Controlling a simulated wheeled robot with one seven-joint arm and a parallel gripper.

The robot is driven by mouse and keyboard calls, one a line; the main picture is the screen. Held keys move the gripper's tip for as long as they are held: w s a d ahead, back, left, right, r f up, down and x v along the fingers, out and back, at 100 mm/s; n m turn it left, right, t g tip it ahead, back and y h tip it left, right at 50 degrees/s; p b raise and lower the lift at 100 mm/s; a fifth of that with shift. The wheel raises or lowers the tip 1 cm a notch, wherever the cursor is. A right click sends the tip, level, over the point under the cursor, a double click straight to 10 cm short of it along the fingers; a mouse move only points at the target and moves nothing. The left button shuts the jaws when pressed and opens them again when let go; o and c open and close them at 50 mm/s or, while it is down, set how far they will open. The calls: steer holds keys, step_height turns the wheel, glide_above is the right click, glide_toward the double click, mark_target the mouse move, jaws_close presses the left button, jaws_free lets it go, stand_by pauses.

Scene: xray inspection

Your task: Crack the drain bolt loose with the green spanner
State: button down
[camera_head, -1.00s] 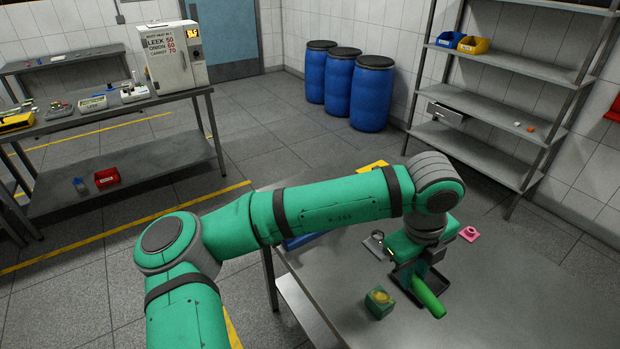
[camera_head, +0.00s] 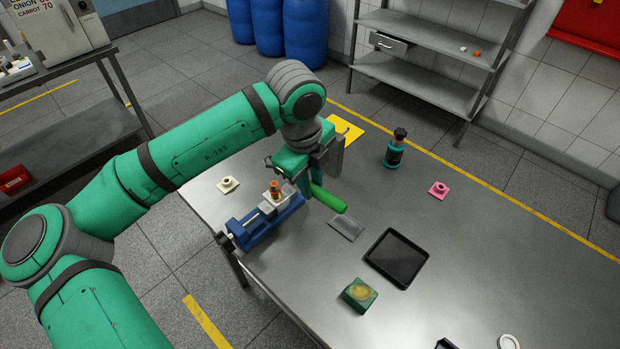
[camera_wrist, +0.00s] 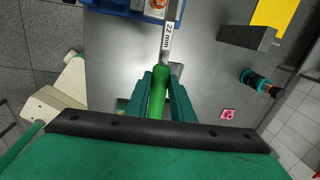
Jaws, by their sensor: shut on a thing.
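My gripper (camera_head: 312,180) is shut on the green handle of the spanner (camera_head: 330,200), above the table beside the blue vise (camera_head: 262,224). In the wrist view the handle (camera_wrist: 160,85) sits between my fingers (camera_wrist: 160,100), and its steel shank, marked 22 mm, runs to the top edge. The copper-coloured drain bolt (camera_head: 276,188) stands upright on a pale block in the vise. The bolt shows only partly at the top of the wrist view (camera_wrist: 158,4), left of the shank. The spanner's jaw is out of that view; I cannot tell whether it touches the bolt.
An empty black tray (camera_head: 397,258), a grey plate (camera_head: 346,228) and a green-yellow block (camera_head: 359,294) lie to the right. A teal bottle (camera_head: 395,148) and a pink piece (camera_head: 438,189) stand farther back. The table's right part is mostly clear.

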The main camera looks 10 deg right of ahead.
steer(key=shift+s, duration=0.45)
steer(key=shift+w+f, duration=0.1)
steer(key=shift+f, duration=4.3)
steer(key=shift+w+d+n, duration=0.9)
steer(key=shift+d+n, duration=0.1)
steer(key=shift+n, duration=0.3)
steer(key=shift+w+d+n+y, duration=0.15)
steer(key=shift+w+d+n, duration=0.25)
steer(key=shift+w+n, duration=0.2)
steer(key=shift+w+d+n+y, duration=0.15)
steer(key=shift+w+d+n, duration=0.25)
steer(key=shift+w+n, duration=0.2)
